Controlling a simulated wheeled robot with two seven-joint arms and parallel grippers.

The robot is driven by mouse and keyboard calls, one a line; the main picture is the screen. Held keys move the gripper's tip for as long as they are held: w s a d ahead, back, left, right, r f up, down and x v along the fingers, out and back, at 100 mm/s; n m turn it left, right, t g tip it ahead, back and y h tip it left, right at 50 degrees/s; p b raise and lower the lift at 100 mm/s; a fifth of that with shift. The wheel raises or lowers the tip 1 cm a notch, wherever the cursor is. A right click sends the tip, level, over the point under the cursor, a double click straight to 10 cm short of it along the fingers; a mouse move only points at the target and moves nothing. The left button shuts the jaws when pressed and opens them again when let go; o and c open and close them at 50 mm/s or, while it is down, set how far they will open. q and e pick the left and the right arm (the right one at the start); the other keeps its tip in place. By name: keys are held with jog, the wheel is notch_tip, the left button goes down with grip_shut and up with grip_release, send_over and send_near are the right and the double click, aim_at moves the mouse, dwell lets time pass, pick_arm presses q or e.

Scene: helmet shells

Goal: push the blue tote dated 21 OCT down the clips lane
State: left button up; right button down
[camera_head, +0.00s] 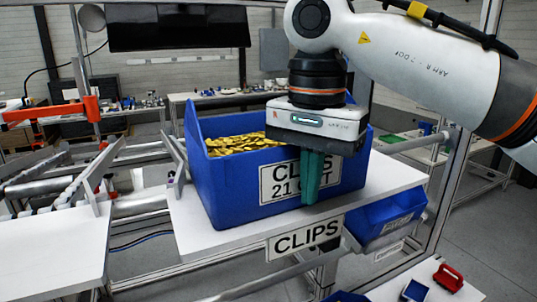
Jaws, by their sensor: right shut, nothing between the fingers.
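The blue tote (230,199) stands upright on a white shelf (190,232), filled with gold-coloured clips (240,144). Its front label (281,182) reads CLIPS 21 OCT and is partly covered by my gripper. My right gripper (312,200) is shut and empty, pointing down in front of the tote's near face. Its green fingers overlap the label; I cannot tell whether they touch the tote. My left gripper is out of view.
A CLIPS sign (305,237) hangs on the shelf's front edge. A roller lane (75,187) with angled guides lies to the left. Another blue bin (390,215) sits lower right. A small red bin (448,277) is at the bottom right.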

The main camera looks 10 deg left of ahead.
jog(key=shift+w+a+r+p, duration=0.1)
jog(key=shift+w+a+p, duration=0.65)
jog(key=shift+w+p, duration=0.4)
jog(key=shift+w+a+p, duration=0.7)
jog(key=shift+w+p, duration=0.1)
jog(key=shift+p, duration=0.55)
jog(key=shift+w+a, duration=0.15)
jog(key=shift+w, duration=0.05)
jog(key=shift+w+a, duration=0.6)
jog(key=shift+w, duration=0.25)
jog(key=shift+w+a, duration=0.55)
jog(key=shift+w, duration=0.15)
jog(key=shift+w+a, duration=0.5)
jog(key=shift+w, duration=0.2)
jog(key=shift+r, duration=0.4)
notch_tip(320, 180, up, 7)
jog(key=s+d, duration=0.1)
jog(key=s, duration=0.1)
jog(key=shift+s+d, duration=0.25)
jog(key=shift+d, duration=0.15)
